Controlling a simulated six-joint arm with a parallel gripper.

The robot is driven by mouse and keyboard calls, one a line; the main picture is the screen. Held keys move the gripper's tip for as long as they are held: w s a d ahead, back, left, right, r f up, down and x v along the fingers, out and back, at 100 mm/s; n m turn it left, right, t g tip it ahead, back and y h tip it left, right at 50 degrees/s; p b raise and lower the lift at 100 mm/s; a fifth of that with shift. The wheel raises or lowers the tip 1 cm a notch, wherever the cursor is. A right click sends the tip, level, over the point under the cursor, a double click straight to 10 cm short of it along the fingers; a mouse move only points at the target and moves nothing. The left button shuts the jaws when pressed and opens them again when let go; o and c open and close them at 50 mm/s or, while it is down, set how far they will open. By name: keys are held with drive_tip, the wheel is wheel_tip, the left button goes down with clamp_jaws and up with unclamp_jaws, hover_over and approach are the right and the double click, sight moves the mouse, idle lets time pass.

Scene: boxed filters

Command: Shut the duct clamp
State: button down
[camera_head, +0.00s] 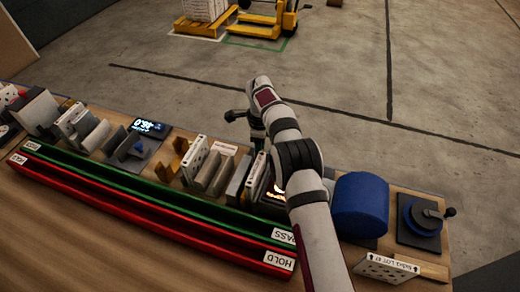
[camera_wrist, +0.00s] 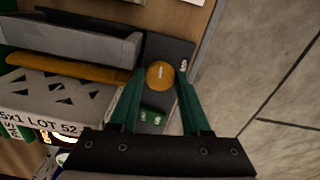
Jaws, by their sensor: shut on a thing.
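In the wrist view, my gripper (camera_wrist: 163,72) has its two green fingers on either side of a round orange knob (camera_wrist: 160,75) with a white line on top, and is shut on it. An orange bar (camera_wrist: 75,68) runs left from near the knob, beside a grey plate-like part (camera_wrist: 85,45). These look like the duct clamp, but whether the bar joins the knob is unclear. A dark base plate (camera_wrist: 182,52) lies under the knob. In the head view, my arm hides the clamp and the fingertips.
A perforated box labelled LOT 52 (camera_wrist: 45,95) lies left of my fingers. In the head view, a blue cylinder (camera_head: 360,205) and a dark-handled blue disc (camera_head: 422,217) stand right of my arm. Green (camera_head: 150,190) and red (camera_head: 130,208) rails and several boxed filters are at the left.

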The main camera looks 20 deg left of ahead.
drive_tip(key=shift+m, duration=0.9)
drive_tip(key=shift+c, duration=1.8)
unclamp_jaws()
